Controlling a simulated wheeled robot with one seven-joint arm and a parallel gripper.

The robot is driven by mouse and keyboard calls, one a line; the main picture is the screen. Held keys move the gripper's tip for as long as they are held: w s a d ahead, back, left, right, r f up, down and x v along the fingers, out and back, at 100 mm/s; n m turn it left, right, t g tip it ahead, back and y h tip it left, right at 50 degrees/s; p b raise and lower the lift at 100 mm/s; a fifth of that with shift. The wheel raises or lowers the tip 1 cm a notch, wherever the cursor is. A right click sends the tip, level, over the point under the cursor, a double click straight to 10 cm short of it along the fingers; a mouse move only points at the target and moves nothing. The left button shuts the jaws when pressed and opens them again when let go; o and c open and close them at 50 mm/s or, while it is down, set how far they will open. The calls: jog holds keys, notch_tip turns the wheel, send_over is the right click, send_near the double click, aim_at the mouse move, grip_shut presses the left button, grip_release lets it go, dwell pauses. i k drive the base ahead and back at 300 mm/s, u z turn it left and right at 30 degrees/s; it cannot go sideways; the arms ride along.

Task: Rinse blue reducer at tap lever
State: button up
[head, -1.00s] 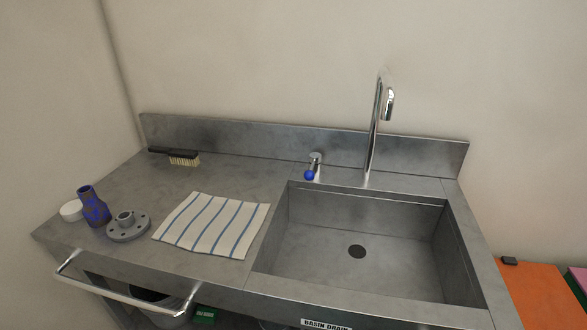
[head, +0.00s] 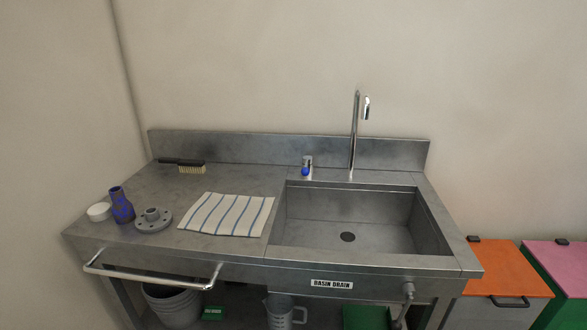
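The blue reducer (head: 121,206) stands upright at the left end of the steel counter, with brownish marks on its surface. It is between a white cap (head: 99,212) and a grey flange (head: 153,220). The tap lever (head: 306,169), with a blue knob, is on the back ledge behind the basin's left rear corner. The tall tap spout (head: 356,130) rises to its right, over the back of the empty basin (head: 340,212). My gripper is not in view.
A striped cloth (head: 228,214) lies left of the basin, and a brush (head: 184,166) lies behind it. A rail (head: 150,277) sticks out at the front left. A bucket (head: 172,304) and a jug (head: 281,312) are below. Orange (head: 503,283) and pink-lidded bins stand right.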

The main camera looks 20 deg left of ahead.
aim_at(306, 160)
jog(key=u, duration=0.85)
jog(key=i, duration=1)
jog(key=u, duration=0.05)
jog(key=k, duration=0.5)
jog(key=u, duration=0.65)
jog(key=k, duration=0.8)
jog(key=z, duration=0.4)
